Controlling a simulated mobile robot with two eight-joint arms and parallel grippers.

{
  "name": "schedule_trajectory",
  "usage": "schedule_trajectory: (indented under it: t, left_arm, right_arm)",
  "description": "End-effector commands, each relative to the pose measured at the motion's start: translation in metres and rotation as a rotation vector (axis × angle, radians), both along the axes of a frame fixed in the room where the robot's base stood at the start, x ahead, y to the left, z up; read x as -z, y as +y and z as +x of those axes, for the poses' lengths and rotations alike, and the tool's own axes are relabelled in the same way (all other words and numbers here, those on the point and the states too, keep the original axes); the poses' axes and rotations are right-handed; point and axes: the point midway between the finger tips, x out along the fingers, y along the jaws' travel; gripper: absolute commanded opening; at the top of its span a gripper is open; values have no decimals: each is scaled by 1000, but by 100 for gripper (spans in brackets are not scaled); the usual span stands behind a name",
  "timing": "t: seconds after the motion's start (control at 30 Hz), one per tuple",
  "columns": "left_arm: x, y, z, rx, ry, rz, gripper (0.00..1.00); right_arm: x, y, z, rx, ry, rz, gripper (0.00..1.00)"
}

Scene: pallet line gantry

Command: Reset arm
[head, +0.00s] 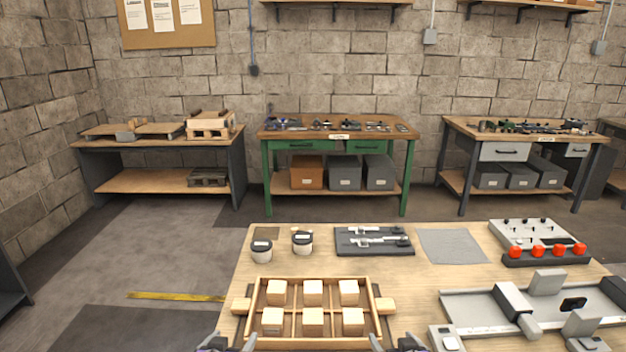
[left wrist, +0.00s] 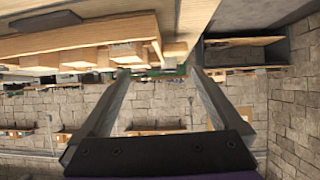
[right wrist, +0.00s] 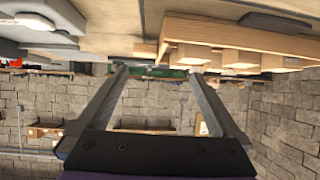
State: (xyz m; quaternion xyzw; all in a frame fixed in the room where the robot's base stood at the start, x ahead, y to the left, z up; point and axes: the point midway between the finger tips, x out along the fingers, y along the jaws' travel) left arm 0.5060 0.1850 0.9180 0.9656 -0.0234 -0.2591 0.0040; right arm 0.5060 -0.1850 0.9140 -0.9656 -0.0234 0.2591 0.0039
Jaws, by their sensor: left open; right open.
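My left gripper (head: 228,343) shows at the bottom edge of the head view, just in front of the left front corner of the wooden tray (head: 316,311). In the left wrist view its two fingers (left wrist: 158,71) stand wide apart with nothing between them. My right gripper (head: 398,343) is at the bottom edge near the tray's right front corner. In the right wrist view its fingers (right wrist: 158,71) are also apart and empty. Neither gripper holds the tray. Most of both arms is out of the head view.
The tray holds several pale blocks (head: 313,291) in compartments on the table (head: 300,265). Two lidded jars (head: 262,250), a black tool tray (head: 374,241), a grey mat (head: 451,246), a red-button box (head: 540,242) and a grey fixture (head: 470,303) share the table. Workbenches (head: 338,130) line the wall.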

Motion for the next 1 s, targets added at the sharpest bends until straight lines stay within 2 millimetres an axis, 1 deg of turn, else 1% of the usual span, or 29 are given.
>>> schedule_trajectory:
  t: [0.03,0.07,0.1,0.17,0.2,0.27,0.3,0.4,0.5,0.6,0.7,1.0]
  left_arm:
    - [-12,-5,-24,10,49,-3,100]
    - [-15,-8,-38,15,83,-3,100]
    - [-18,-11,-57,20,127,-5,100]
    - [-21,-14,-86,23,194,-4,100]
    - [-22,-15,-106,23,240,-5,100]
    - [-23,-17,-136,20,305,-1,100]
    - [-23,-17,-155,16,347,3,100]
    - [-20,-15,-198,1,441,12,100]
    - [-16,-12,-231,-15,512,22,100]
    - [-13,-10,-251,-28,556,28,100]
    - [-11,-9,-260,-35,576,32,100]
    - [-10,-9,-261,-36,580,32,100]
  right_arm:
    - [-12,6,-24,-10,49,3,100]
    - [-15,8,-38,-15,83,3,100]
    - [-19,11,-57,-20,127,5,100]
    - [-22,14,-86,-23,195,4,100]
    - [-24,15,-106,-23,239,4,100]
    - [-25,17,-135,-20,305,1,100]
    - [-25,17,-155,-16,347,-3,100]
    - [-23,15,-198,-1,441,-12,100]
    - [-19,12,-231,16,511,-22,100]
    - [-16,10,-251,28,556,-28,100]
    - [-14,9,-260,36,576,-31,100]
    - [-13,9,-261,37,580,-32,100]
